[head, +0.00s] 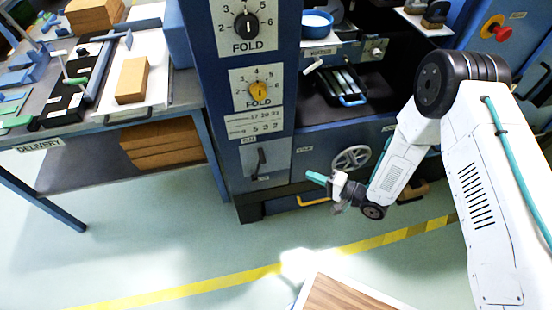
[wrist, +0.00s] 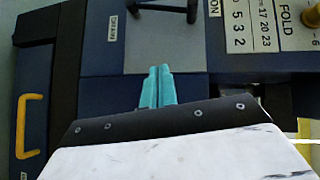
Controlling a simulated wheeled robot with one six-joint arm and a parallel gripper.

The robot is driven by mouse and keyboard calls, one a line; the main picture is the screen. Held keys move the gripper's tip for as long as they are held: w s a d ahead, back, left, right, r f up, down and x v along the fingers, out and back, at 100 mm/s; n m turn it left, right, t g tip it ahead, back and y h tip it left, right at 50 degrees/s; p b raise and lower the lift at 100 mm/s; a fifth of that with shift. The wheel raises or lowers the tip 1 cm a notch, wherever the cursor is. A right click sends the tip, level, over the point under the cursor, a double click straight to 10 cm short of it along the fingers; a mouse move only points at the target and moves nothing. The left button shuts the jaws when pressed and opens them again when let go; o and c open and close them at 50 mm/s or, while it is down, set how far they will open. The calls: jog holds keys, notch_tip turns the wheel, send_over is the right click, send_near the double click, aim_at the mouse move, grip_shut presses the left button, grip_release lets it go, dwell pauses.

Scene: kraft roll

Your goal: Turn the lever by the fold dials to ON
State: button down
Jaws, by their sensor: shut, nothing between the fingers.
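The lever (head: 261,162) is a dark handle on a pale grey plate (head: 279,158) on the blue cabinet front, below the two fold dials. In the head view it stands roughly upright. In the wrist view, which is turned sideways, the lever (wrist: 160,7) shows partly at the top edge. The upper fold dial (head: 247,26) is black and the lower fold dial (head: 258,90) is yellow. My gripper (head: 316,178) has teal fingers shut together and empty, to the right of and slightly below the lever, apart from it. The fingers (wrist: 157,85) also show in the wrist view, pointing toward the plate.
A number card (head: 255,123) sits between the lower dial and the lever. A grey handwheel (head: 351,159) is right of my gripper. A yellow handle (head: 314,201) is below. A delivery table (head: 60,146) stands at the left. The floor in front is mostly clear.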

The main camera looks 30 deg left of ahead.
notch_tip(320, 180, up, 3)
jog(key=m+y, duration=0.1)
jog(key=y, duration=0.1)
send_near(264, 159)
jog(key=w+a, duration=0.4)
jog(key=w, duration=0.2)
jog(key=shift+g, duration=0.3)
jog(key=s+a, duration=0.1)
jog(key=a, duration=0.1)
jog(key=s+a, duration=0.1)
jog(key=shift+s+f, duration=0.3)
jog(key=shift+s, duration=0.05)
jog(key=s+a+h, duration=0.1)
jog(key=s+a+r+n, duration=0.1)
jog(key=shift+s+a+r+n+h, duration=0.1)
jog(key=shift+a+r+n+h, duration=0.2)
jog(key=shift+h, duration=0.1)
jog(key=shift+s+a, duration=0.1)
jog(key=shift+a, duration=0.05)
